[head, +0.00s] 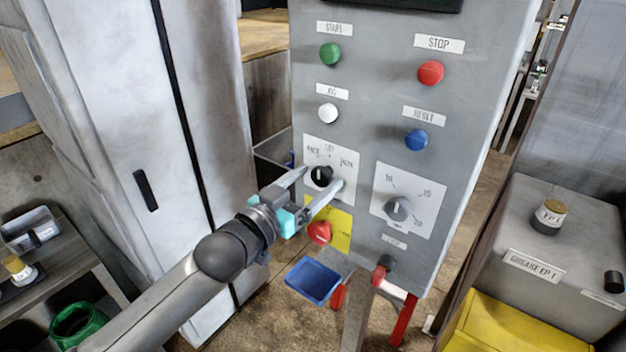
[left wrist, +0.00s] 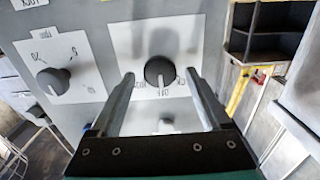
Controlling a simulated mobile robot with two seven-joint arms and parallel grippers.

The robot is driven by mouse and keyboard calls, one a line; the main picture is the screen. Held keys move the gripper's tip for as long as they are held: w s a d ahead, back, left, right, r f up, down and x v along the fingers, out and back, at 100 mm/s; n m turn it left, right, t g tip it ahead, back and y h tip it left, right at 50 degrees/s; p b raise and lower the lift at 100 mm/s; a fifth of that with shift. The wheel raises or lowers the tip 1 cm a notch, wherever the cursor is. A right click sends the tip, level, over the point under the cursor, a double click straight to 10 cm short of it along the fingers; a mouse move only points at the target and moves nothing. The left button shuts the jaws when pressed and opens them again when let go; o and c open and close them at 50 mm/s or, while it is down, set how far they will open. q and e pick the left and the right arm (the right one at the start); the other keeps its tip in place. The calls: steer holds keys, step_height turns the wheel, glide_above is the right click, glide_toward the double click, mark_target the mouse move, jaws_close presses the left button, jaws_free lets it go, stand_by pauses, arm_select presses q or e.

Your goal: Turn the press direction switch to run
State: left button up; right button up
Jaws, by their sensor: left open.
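The press direction switch is a black round knob (head: 321,175) on a white plate, with labels to the left, above and to the right. The right label seems to read RUN; the left one seems to read BACK. My left gripper (head: 322,178) is open at the knob, one finger on each side. In the left wrist view the knob (left wrist: 161,70) sits between the fingertips, with gaps on both sides; that picture is upside down. My right gripper is not in view.
The grey panel also carries a green START button (head: 330,54), a red STOP button (head: 431,72), a white button (head: 328,113), a blue RESET button (head: 416,140) and a grey dial (head: 398,209). A red button (head: 319,232) on yellow sits just below my left gripper.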

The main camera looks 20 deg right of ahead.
arm_select(q)
jaws_close()
stand_by(0.7)
